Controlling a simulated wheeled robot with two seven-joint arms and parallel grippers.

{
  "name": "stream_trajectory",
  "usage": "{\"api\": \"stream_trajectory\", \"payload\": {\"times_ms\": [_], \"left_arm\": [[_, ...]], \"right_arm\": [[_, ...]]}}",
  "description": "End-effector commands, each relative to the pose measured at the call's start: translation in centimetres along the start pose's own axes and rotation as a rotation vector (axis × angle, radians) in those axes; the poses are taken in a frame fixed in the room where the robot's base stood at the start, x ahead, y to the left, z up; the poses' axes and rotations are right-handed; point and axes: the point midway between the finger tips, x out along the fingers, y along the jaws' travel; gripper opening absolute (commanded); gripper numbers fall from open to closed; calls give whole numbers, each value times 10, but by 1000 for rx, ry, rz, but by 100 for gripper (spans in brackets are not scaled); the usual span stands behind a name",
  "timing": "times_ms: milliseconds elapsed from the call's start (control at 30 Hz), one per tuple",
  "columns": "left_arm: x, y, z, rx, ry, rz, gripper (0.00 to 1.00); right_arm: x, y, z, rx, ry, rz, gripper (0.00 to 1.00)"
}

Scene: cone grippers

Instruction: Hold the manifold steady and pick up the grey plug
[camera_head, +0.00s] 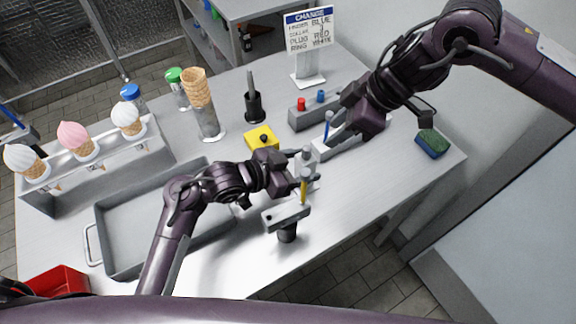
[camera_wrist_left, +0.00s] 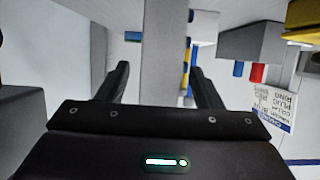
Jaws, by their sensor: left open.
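The manifold appears to be the grey block (camera_head: 287,215) on a short dark post near the table's front edge, with a yellow peg (camera_head: 304,188) at its right end. My left gripper (camera_head: 302,172) is just behind and above it. In the left wrist view its two fingers (camera_wrist_left: 160,85) are apart, with a grey bar (camera_wrist_left: 163,45) beyond and between them; contact is not clear. A light grey cylindrical piece (camera_head: 306,155) by the left gripper may be the grey plug; I cannot be sure. My right gripper (camera_head: 348,135) is low over a pale tray (camera_head: 325,151) near a blue peg (camera_head: 328,124); its fingertips are unclear.
A grey rack (camera_head: 312,112) holds a red and a blue plug. A yellow block (camera_head: 262,138), a large grey tray (camera_head: 112,258), a cone stand (camera_head: 95,165), a sign (camera_head: 309,32) and a sponge (camera_head: 432,143) surround the work area. The front right tabletop is clear.

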Motion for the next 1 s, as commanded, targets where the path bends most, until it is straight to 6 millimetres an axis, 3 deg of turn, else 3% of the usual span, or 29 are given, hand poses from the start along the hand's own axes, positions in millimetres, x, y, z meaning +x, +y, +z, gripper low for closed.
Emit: {"api": "stream_trajectory", "payload": {"times_ms": [200, 567, 1000], "left_arm": [[26, 0, 0, -2, 1, 0, 60], [32, 0, 0, 2, -1, -1, 60], [32, 0, 0, 1, -1, -1, 6]], "right_arm": [[0, 0, 0, 0, 0, 0, 36], [0, 0, 0, 0, 0, 0, 36], [0, 0, 0, 0, 0, 0, 36]]}}
